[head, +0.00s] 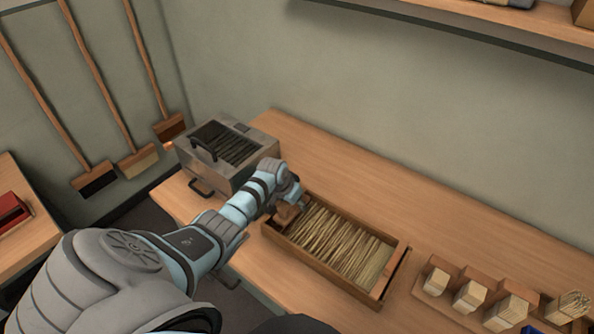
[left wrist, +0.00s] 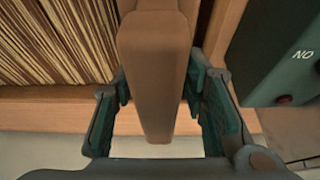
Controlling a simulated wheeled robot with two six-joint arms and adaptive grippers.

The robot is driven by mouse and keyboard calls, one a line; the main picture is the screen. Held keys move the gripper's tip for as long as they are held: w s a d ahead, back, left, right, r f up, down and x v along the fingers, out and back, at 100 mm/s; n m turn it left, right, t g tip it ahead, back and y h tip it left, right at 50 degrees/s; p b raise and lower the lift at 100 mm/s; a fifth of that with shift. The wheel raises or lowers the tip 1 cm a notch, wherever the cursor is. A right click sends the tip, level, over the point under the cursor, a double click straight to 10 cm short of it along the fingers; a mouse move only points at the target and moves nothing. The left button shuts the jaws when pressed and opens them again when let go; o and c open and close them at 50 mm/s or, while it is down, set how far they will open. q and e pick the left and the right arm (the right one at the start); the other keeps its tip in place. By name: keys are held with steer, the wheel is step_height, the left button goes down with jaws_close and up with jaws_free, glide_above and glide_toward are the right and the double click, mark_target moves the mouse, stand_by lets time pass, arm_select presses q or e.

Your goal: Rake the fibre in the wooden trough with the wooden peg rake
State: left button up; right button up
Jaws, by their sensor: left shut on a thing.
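The wooden trough (head: 378,292) stands on the bench and holds long pale fibre (head: 335,243) lying in strands. In the left wrist view the fibre (left wrist: 50,40) fills the upper left. My left gripper (head: 296,203) is at the trough's left end. In the left wrist view my left gripper (left wrist: 160,105) is shut on a brown wooden piece (left wrist: 157,75), which looks like the handle of the peg rake. A brown part of the rake (head: 286,213) shows just under the gripper in the head view. Its pegs are hidden. My right gripper is not in view.
A metal box machine (head: 252,160) with a dark grille stands left of the trough, close to my left arm. Wooden holders with fibre bundles (head: 470,296) stand to the right. The bench (head: 400,200) behind the trough is clear. Brooms (head: 100,75) lean on the wall.

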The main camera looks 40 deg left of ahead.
arm_select(q)
steer(key=d+p, duration=0.2)
steer(key=d, duration=0.3)
steer(key=shift+r+p, duration=0.1)
steer(key=shift+p, duration=0.3)
steer(key=d, duration=1.5)
steer(key=d+b, duration=0.1)
steer(key=d, duration=0.7)
steer(key=shift+w+d+f, duration=0.1)
steer(key=shift+w+f, duration=0.1)
steer(key=shift+w, duration=0.1)
steer(key=shift+d, duration=0.1)
